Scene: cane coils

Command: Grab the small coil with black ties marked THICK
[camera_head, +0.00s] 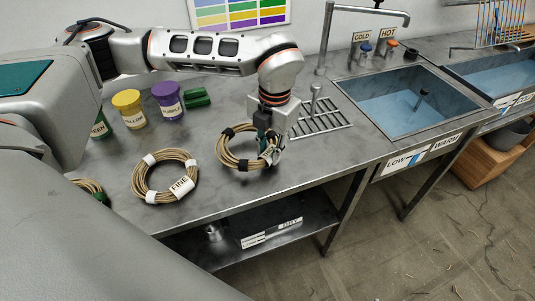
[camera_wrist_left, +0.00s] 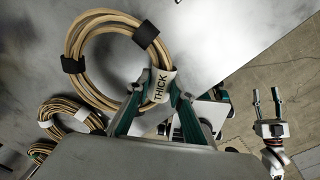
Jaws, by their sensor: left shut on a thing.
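A small tan cane coil (camera_head: 228,157) with black ties is at the front middle of the steel counter. In the left wrist view the same coil (camera_wrist_left: 73,48) shows its black ties and a white tag reading THICK (camera_wrist_left: 158,87). My left gripper (camera_head: 268,146) comes down from above onto the coil's right side. Its teal fingers, also in the left wrist view (camera_wrist_left: 152,100), are shut on the coil beside the tag. I cannot tell whether the coil touches the counter. My right gripper (camera_wrist_left: 267,103) shows only in the left wrist view, open and empty, over the floor side.
A coil with white ties marked FINE (camera_head: 138,180) lies left of the held coil. Another coil (camera_head: 91,187) is partly hidden at the far left. Yellow (camera_head: 128,110) and purple (camera_head: 168,101) tubs stand behind. A drain rack (camera_head: 322,118) and sink (camera_head: 400,100) are to the right.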

